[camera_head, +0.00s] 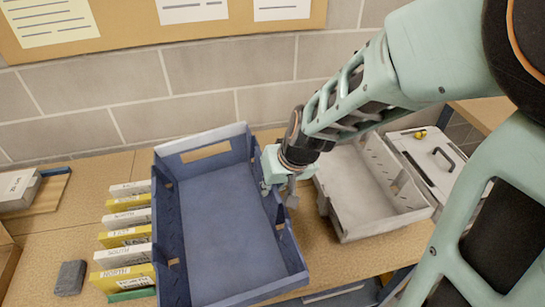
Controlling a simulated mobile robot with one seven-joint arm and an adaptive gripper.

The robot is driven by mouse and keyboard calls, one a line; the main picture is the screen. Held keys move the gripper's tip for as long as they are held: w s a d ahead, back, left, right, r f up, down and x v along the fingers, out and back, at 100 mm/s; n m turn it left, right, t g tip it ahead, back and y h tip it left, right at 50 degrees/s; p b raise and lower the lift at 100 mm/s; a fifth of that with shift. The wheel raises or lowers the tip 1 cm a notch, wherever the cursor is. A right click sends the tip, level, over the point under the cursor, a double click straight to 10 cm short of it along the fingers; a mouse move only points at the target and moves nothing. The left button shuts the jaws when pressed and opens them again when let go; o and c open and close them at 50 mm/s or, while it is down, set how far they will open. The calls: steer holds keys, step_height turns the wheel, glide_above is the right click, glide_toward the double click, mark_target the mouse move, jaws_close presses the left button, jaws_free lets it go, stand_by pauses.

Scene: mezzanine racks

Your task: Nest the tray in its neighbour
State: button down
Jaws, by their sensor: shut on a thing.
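A blue tray (226,238) with a cut-out handle in its far wall is left of centre. It looks slightly tilted, and I cannot tell whether it touches the wooden surface. My gripper (281,194) is shut on the blue tray's right wall, with one finger showing on the inner side. A grey-white tray (362,187) stands to the right, partly behind my arm.
Several yellow and white labelled boxes (126,237) stand in a row close to the blue tray's left side. A dark grey block (70,278) lies left of them. A white case with a black handle (430,160) is right of the grey-white tray. A brick wall (120,95) closes the back.

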step_height(320, 180, up, 7)
steer(key=p, duration=0.5)
steer(key=shift+f, duration=0.25)
steer(key=shift+y, duration=0.7)
steer(key=shift+m, duration=0.6)
steer(key=w+d+b, duration=0.3)
steer(key=w+d, duration=0.3)
steer(key=d, duration=0.5)
steer(key=shift+w+h, duration=0.3)
steer(key=shift+w, duration=0.1)
steer(key=shift+d, duration=0.1)
